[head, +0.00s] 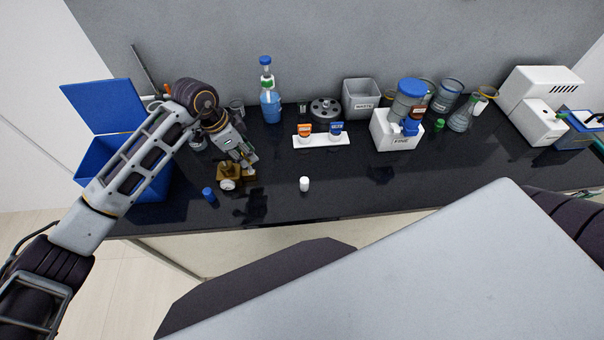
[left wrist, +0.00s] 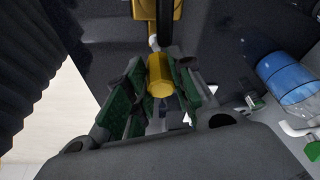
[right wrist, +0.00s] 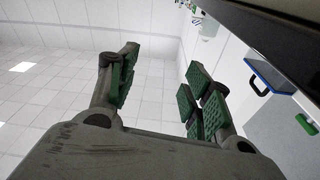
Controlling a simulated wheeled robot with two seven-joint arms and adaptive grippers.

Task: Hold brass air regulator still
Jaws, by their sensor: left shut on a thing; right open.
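The brass air regulator (head: 231,173) is on the black bench at the left, with a round pale gauge (head: 227,184) at its front. My left gripper (head: 247,163) reaches it from above and is shut on it. In the left wrist view, a yellow brass part of the regulator (left wrist: 159,72) sits between the green finger pads of my left gripper (left wrist: 160,92). The rest of the regulator is partly cut off there. My right gripper (right wrist: 158,90) is open and empty, away from the bench, with floor tiles behind it.
A blue cap (head: 208,194) and a white cap (head: 304,184) stand near the regulator. A blue bin (head: 150,185) with a raised lid is at the left. A blue bottle (head: 270,105) and a white tray (head: 320,141) are behind. The front middle bench is mostly clear.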

